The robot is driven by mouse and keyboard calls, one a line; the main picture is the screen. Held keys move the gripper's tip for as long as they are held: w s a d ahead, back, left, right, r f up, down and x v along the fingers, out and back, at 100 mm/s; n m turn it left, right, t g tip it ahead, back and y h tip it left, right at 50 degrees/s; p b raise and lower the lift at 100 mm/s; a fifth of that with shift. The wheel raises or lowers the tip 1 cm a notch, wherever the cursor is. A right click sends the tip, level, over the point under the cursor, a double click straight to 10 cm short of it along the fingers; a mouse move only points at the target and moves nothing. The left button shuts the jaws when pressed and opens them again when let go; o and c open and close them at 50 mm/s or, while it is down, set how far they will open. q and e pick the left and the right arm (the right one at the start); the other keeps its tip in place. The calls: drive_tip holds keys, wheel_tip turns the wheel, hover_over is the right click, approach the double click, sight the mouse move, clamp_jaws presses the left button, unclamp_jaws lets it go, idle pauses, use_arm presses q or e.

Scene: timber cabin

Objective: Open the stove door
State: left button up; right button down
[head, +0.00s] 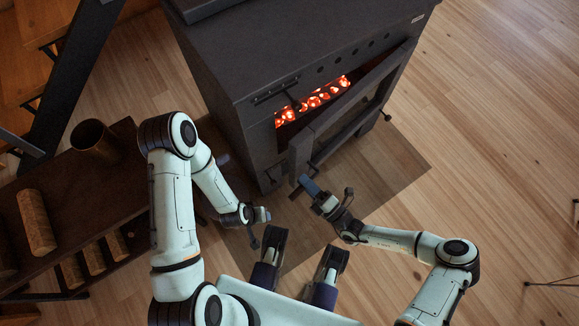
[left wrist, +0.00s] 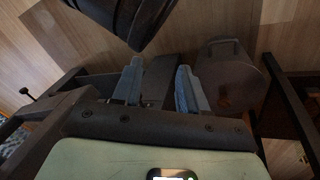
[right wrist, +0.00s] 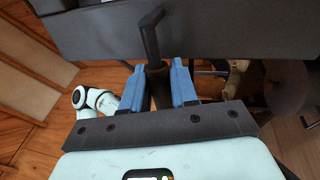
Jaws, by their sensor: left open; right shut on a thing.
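The dark stove (head: 225,80) stands at the top centre of the head view, with red embers glowing inside. Its door (head: 300,153) is partly open, swung out from the left side, leaving a gap. My right gripper (head: 309,188) is at the door's free lower-left edge. In the right wrist view my right gripper (right wrist: 158,90) is shut on the dark door handle (right wrist: 149,38), whose bent end sticks out past the fingers. My left gripper (head: 266,215) is open and empty, low beside the stove's left front; its spread fingers also show in the left wrist view (left wrist: 160,88).
A dark bench (head: 65,190) with logs (head: 36,222) and a brown pot (head: 94,142) stands left of the stove. A dark mat (head: 400,165) lies under and in front of the stove. The wooden floor (head: 490,130) to the right is mostly clear.

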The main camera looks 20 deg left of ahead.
use_arm(q)
drive_tip(key=shift+g, duration=0.8)
drive_tip(key=s+f, duration=0.1)
drive_tip(key=s+f+b, duration=0.1)
drive_tip(key=s+f, duration=0.2)
drive_tip(key=shift+a+b, duration=0.35)
drive_tip(key=shift+b, duration=0.05)
use_arm(e)
drive_tip(key=s+d+n+g+y, duration=0.1)
drive_tip(key=s+d+g, duration=0.2)
drive_tip(key=d, duration=1.2)
drive_tip(key=shift+s+n, duration=0.25)
drive_tip(key=shift+n, duration=0.15)
drive_tip(key=shift+r, duration=0.1)
drive_tip(key=c, duration=1)
unclamp_jaws()
use_arm(q)
drive_tip(key=shift+r, duration=0.1)
use_arm(e)
drive_tip(key=shift+d, duration=0.1)
use_arm(q)
drive_tip(key=shift+w+d+r+t+p, duration=0.1)
drive_tip(key=shift+w+r+t+p, duration=0.2)
drive_tip(key=shift+w+r, duration=0.3)
use_arm(e)
drive_tip(key=shift+f+v, duration=0.2)
drive_tip(key=shift+v, duration=6.4)
